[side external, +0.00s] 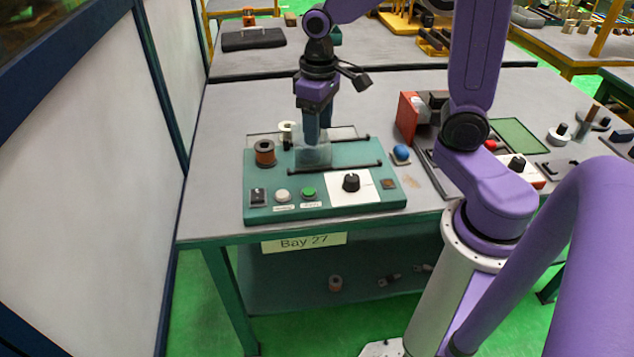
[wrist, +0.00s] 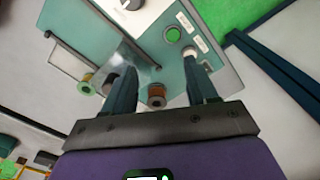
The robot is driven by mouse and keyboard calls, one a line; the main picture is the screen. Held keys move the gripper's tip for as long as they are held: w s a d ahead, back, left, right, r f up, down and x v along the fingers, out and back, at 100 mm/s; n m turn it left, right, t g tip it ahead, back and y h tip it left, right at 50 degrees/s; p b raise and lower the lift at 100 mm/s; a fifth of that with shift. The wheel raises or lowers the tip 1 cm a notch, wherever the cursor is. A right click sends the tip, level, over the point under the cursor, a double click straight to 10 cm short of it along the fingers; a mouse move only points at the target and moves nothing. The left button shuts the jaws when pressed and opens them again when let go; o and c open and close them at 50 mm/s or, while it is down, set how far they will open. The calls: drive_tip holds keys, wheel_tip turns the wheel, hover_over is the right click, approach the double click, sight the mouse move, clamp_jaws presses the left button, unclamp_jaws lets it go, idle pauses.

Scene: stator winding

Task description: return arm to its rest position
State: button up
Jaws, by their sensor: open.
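My gripper (side external: 313,135) is above the green winding machine (side external: 350,155) on the bench, pointing down by its clear guard. In the wrist view my gripper (wrist: 160,90) shows two dark fingers spread apart with nothing held between them. A copper-coloured spool (side external: 265,153) stands on the machine's left side; it also shows between and beyond the fingers in the wrist view (wrist: 156,95). A pale spool (side external: 287,135) stands behind it. The machine's front has a black switch (side external: 258,196), a white button (side external: 283,195), a green button (side external: 309,193) and a black knob (side external: 351,182).
A blue ball-topped part (side external: 401,153) sits right of the machine. A red box (side external: 408,117) and a dark tray with parts lie further right. A white wall panel (side external: 80,190) borders the bench on the left.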

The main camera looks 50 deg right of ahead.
drive_tip(key=s+a+n, duration=0.1)
drive_tip(key=s+n, duration=0.4)
drive_tip(key=s, duration=0.4)
drive_tip(key=s+a+n, duration=0.2)
drive_tip(key=s+n, duration=0.3)
drive_tip(key=s, duration=0.5)
drive_tip(key=shift+s+a+r, duration=0.2)
drive_tip(key=shift+s+a, duration=0.05)
drive_tip(key=shift+s, duration=0.05)
